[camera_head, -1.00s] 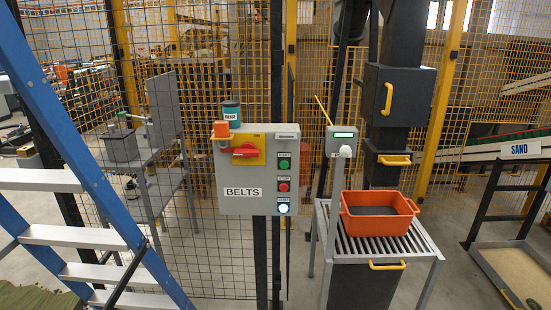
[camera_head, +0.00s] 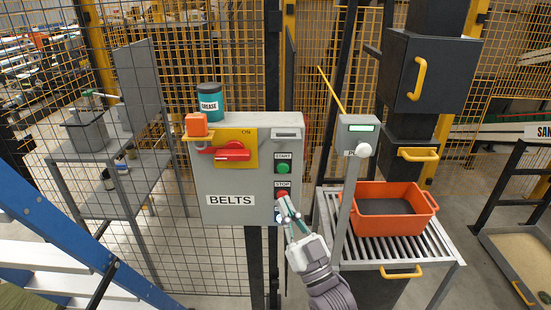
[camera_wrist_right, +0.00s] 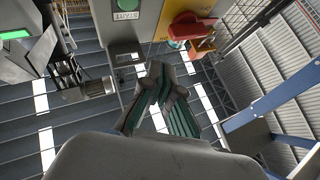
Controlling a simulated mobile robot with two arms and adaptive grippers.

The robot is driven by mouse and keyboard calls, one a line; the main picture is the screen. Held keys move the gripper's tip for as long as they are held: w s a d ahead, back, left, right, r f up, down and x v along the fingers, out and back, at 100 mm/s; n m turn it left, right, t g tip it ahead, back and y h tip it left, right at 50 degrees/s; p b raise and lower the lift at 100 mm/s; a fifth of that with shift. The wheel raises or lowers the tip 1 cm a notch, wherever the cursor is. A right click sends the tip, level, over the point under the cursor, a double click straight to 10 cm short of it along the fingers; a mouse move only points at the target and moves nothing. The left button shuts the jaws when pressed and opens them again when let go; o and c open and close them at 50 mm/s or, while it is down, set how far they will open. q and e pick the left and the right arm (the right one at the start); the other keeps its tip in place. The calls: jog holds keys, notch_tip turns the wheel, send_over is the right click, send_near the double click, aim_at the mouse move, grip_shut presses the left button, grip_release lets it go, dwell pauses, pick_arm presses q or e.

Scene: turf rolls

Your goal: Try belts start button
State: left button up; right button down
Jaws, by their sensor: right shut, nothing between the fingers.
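The grey control box (camera_head: 247,180) labelled BELTS hangs on a dark post in front of the mesh fence. Its green START button (camera_head: 284,168) sits above the red STOP button (camera_head: 282,194). The START button (camera_wrist_right: 126,4) also shows at the top edge of the right wrist view. My right gripper (camera_head: 289,212) is shut and empty, in front of the box's lower right, just below the STOP button. It overlaps the lower button area in the picture; contact cannot be told. Its fingers (camera_wrist_right: 160,88) show together in the wrist view. My left gripper is out of view.
A red rotary switch (camera_head: 224,151) on a yellow plate marked ON has an orange block (camera_head: 196,125) beside it. A GREASE tin (camera_head: 209,102) stands on the box. A grey post panel (camera_head: 357,137) and an orange crate (camera_head: 392,209) are to the right; a blue ladder (camera_head: 85,245) is at left.

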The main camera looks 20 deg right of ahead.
aim_at(283, 168)
jog(key=shift+w+d+r+b, duration=0.15)
jog(key=shift+w+d+b, duration=0.35)
jog(key=shift+w, duration=0.85)
jog(key=shift+w+d+r+b, duration=0.2)
jog(key=shift+w+b, duration=0.45)
jog(key=shift+w, duration=0.75)
jog(key=shift+w+d+r+b, duration=0.1)
jog(key=shift+w+d+b, duration=0.4)
jog(key=shift+w, duration=0.85)
jog(key=shift+w, duration=0.1)
jog(key=shift+w, duration=0.3)
jog(key=shift+w+d+b, duration=0.2)
jog(key=shift+w+b, duration=0.15)
jog(key=shift+w, duration=0.05)
jog(key=shift+s+a+p, duration=0.25)
jog(key=shift+s+p, duration=0.2)
jog(key=shift+s, duration=0.35)
